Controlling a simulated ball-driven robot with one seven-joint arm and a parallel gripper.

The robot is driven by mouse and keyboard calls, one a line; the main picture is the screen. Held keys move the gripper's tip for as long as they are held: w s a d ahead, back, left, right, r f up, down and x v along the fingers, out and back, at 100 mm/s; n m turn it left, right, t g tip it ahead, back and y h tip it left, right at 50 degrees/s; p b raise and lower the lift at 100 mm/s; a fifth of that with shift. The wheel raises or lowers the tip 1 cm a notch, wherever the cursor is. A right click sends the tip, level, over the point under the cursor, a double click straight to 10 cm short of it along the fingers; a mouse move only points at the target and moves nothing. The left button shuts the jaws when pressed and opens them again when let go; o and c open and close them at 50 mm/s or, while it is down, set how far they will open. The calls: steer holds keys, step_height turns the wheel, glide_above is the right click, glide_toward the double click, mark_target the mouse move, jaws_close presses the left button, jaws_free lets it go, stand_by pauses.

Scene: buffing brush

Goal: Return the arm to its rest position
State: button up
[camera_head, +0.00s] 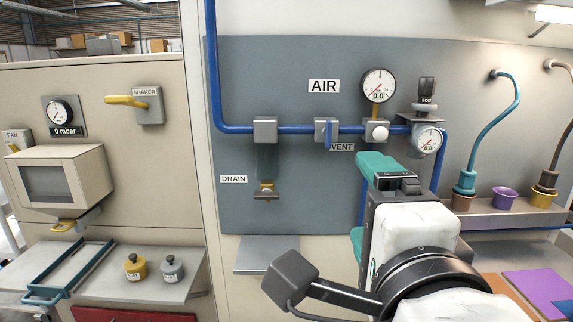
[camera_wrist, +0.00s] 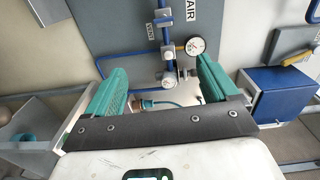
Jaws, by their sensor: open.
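My gripper (camera_head: 368,208) has teal fingers and is in the lower right middle of the head view, in front of the grey AIR panel (camera_head: 290,75). In the wrist view its two fingers (camera_wrist: 158,88) stand wide apart with nothing held between them. The panel's blue pipe and gauges show beyond them. My arm is raised and extended toward the panel, and it hides part of the panel and the shelf below.
A small grey ledge (camera_head: 267,256) is below the DRAIN valve (camera_head: 266,192). At left, a bench (camera_head: 110,290) holds two knobbed weights (camera_head: 135,267).

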steer(key=s+d+f+n+g+h+p, duration=0.1)
steer(key=d+f+n+g, duration=0.5)
steer(key=f, duration=0.9)
steer(key=s+d+f+n+g+h+p, duration=0.1)
steer(key=d+f+n+g, duration=0.35)
steer(key=f, duration=1.05)
steer(key=s+d+f+n+g+y, duration=0.1)
steer(key=s+d+f+n+g, duration=0.2)
steer(key=s+f, duration=0.6)
steer(key=s+d+f+n+g+p, duration=0.1)
steer(key=s+d+f+n+g, duration=0.2)
steer(key=s+f, duration=0.6)
steer(key=s+d, duration=0.2)
steer(key=s, duration=0.1)
steer(key=shift+s+f+n+y, duration=0.15)
steer(key=shift+s+n+y, duration=0.05)
steer(key=shift+n+y, duration=0.2)
steer(key=shift+d, duration=0.1)
